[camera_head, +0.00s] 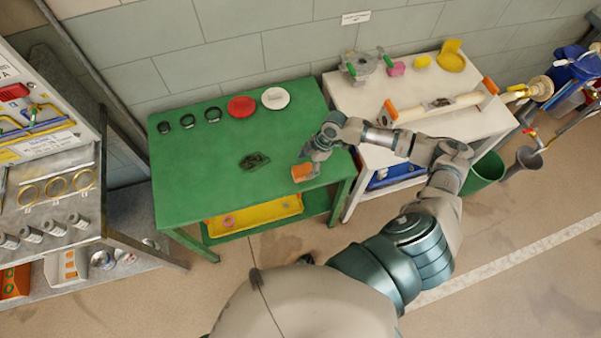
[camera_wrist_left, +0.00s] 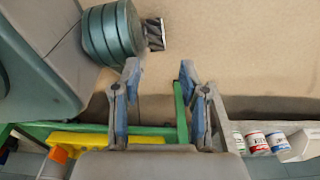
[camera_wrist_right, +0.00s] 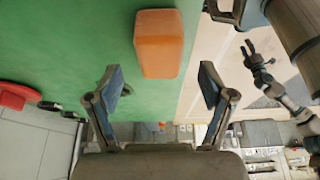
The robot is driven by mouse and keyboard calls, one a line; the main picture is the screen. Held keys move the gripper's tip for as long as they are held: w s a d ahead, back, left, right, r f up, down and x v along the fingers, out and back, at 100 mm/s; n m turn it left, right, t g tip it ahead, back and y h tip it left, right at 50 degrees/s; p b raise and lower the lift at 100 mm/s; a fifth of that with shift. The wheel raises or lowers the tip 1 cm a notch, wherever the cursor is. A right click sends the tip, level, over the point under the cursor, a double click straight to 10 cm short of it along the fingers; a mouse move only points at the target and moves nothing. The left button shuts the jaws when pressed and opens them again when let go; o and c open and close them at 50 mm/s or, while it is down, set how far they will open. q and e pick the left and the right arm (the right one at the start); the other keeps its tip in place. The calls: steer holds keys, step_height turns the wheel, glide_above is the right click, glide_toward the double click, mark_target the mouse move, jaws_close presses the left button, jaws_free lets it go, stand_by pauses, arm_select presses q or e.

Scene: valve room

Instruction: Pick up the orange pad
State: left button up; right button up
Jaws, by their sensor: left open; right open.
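The orange pad (camera_head: 302,172) is a small block lying on the green table (camera_head: 190,175), near its front right edge. In the right wrist view the orange pad (camera_wrist_right: 159,43) lies beyond the fingertips, roughly in line with the gap between them. My right gripper (camera_head: 312,156) is over the table just behind the pad, partly hidden by its own links. In its wrist view the right gripper (camera_wrist_right: 163,83) is open and empty. My left gripper (camera_wrist_left: 160,72) is open and empty, with floor and a green table edge behind it. It cannot be made out in the head view.
A dark flat piece (camera_head: 254,160) lies left of the pad. A red disc (camera_head: 241,106), a white disc (camera_head: 275,98) and several dark rings stand along the back. A white table (camera_head: 350,100) with a pipe adjoins on the right. A yellow tray (camera_head: 255,215) sits below.

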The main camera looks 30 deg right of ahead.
mark_target(304, 169)
steer(key=shift+d+f, duration=0.3)
steer(key=x, duration=0.4)
steer(key=shift+f, duration=0.35)
steer(key=shift+a+f, duration=0.15)
steer(key=shift+a, duration=0.5)
steer(key=c, duration=0.4)
steer(key=shift+d, duration=0.1)
steer(key=c, duration=0.4)
steer(key=shift+d, duration=0.2)
steer(key=shift+c, duration=1.2)
steer(key=shift+d, duration=0.35)
steer(key=shift+s, duration=0.1)
steer(key=shift+a+r, duration=0.25)
steer(key=shift+r, duration=0.3)
step_height(304, 169, up, 2)
steer(key=shift+r, duration=0.2)
steer(key=shift+s+d+r, duration=0.1)
steer(key=shift+s+d, duration=0.2)
steer(key=shift+s, duration=0.05)
arm_select(q)
steer(key=shift+s+d, duration=0.35)
steer(key=shift+d, duration=0.05)
arm_select(e)
steer(key=s+d+r, duration=0.1)
steer(key=s+d, duration=0.6)
steer(key=s, duration=0.5)
steer(key=shift+s+d+r, duration=0.25)
steer(key=shift+s+d, duration=0.1)
